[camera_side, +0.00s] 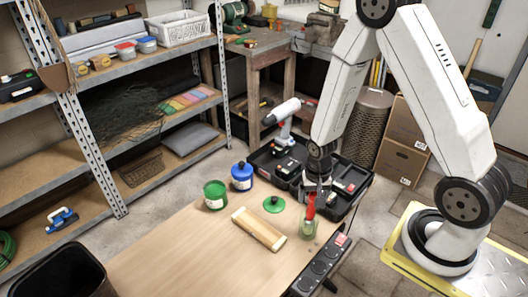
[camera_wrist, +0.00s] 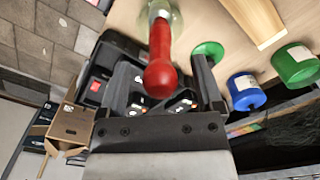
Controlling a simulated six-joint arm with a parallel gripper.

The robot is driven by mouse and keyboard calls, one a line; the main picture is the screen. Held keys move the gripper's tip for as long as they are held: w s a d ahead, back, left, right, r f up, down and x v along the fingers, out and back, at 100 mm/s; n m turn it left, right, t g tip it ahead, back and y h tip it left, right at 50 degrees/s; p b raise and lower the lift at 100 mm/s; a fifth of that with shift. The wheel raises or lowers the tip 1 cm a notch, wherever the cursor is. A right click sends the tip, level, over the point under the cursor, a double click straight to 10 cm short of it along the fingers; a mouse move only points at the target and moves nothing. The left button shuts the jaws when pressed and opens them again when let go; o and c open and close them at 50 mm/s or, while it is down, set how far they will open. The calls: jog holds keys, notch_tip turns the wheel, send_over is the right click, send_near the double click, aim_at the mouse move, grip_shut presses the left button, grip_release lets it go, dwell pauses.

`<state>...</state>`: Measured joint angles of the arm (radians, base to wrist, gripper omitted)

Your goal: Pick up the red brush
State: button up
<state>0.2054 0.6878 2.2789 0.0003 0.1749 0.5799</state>
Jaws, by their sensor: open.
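The red brush (camera_side: 311,206) stands in a small clear jar (camera_side: 308,230) near the right corner of the wooden table. Its red handle points up; in the wrist view the handle (camera_wrist: 160,62) has a rounded end, and its lower end is hidden in the jar. My gripper (camera_side: 316,188) points down over the brush. In the wrist view my gripper (camera_wrist: 162,68) is open, with one finger on each side of the handle and visible gaps between them.
A black tool case (camera_side: 350,178) lies open behind. A power strip (camera_side: 321,266) runs along the right edge.

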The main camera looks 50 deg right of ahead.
jog(key=shift+f, duration=0.75)
grip_shut()
